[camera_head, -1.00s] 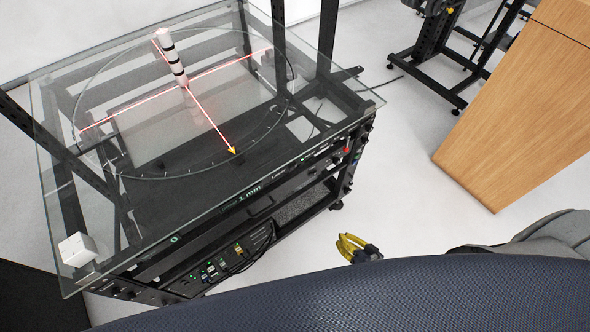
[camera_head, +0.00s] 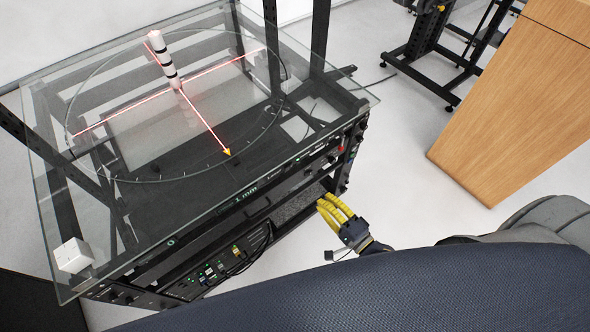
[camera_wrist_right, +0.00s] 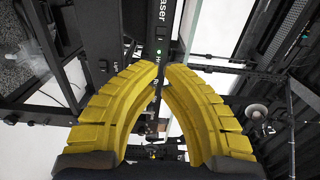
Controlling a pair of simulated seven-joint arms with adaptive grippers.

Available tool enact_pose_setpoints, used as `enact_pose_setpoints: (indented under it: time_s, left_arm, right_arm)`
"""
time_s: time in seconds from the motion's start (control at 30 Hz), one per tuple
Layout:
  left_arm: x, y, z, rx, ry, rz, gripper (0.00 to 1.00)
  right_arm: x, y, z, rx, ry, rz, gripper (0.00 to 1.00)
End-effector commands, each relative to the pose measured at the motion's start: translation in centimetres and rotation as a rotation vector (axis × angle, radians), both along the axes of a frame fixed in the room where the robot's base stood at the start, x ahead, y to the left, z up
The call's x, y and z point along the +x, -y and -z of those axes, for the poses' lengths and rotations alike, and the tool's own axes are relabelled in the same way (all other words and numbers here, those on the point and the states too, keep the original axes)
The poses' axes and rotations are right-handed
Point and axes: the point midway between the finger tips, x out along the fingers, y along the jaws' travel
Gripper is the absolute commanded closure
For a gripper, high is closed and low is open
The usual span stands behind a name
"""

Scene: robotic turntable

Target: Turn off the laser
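Red laser lines (camera_head: 206,122) cross on the glass turntable top (camera_head: 110,240), passing a striped white-and-black post (camera_head: 165,60). A black front panel (camera_head: 290,168) runs under the glass edge and carries small lights and knobs. In the right wrist view, a panel marked "Laser" (camera_wrist_right: 163,18) has a lit green light (camera_wrist_right: 159,52) just beyond the fingertips. My right gripper (camera_head: 322,205) has yellow fingers and is in front of the rack, below the panel. In the right wrist view its fingertips (camera_wrist_right: 162,70) nearly meet, with nothing between them. My left gripper is out of view.
A white cube (camera_head: 74,255) sits on the glass near its front left corner. Cables and lit ports (camera_head: 225,262) fill the lower rack. A wooden cabinet (camera_head: 515,105) stands at right. The white floor between it and the rack is open.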

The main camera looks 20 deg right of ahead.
Motion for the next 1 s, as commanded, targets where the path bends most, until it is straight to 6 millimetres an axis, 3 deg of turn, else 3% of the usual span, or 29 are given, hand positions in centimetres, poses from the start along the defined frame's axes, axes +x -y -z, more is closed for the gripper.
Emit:
enact_pose_setpoints:
  time_s: [0.17, 0.37, 0.8, 1.0]
  left_arm:
    - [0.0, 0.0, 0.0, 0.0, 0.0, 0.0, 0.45]
    - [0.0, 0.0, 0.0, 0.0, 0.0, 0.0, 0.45]
    - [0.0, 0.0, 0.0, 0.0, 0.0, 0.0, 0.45]
    - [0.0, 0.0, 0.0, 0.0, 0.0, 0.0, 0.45]
  right_arm:
    - [0.2, -0.1, 0.0, -0.002, 0.001, 0.0, 1.0]
    - [1.8, -0.7, 0.0, -0.001, 0.003, 0.001, 1.0]
    - [8.9, -3.4, 0.0, -0.001, 0.003, 0.001, 1.0]
    - [11.3, -4.3, 0.0, -0.002, 0.002, 0.0, 1.0]
